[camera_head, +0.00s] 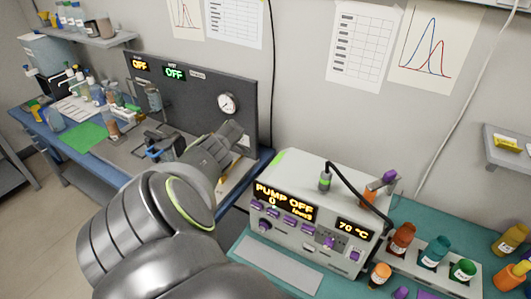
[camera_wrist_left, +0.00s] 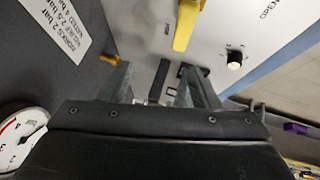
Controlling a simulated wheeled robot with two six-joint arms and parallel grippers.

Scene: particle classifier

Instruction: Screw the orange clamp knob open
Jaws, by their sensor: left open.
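My left arm rises from the bottom of the head view, and its gripper (camera_head: 234,132) is at the dark upright panel, just below and right of the round gauge. In the left wrist view the gripper (camera_wrist_left: 156,78) is open, with two grey fingers apart and nothing clearly held between them. A small orange-yellow knob (camera_wrist_left: 110,59) shows beside the left finger in that view; I cannot tell for sure that it is the clamp knob. It is not clearly visible in the head view, where my arm covers part of the bench. My right gripper is not in view.
In the left wrist view a yellow lever (camera_wrist_left: 186,26), a black knob (camera_wrist_left: 235,60) and a white gauge (camera_wrist_left: 20,140) are close by. A pump box (camera_head: 315,215) stands on the teal bench to the right, with several bottles. The dark panel (camera_head: 195,95) stands behind my gripper.

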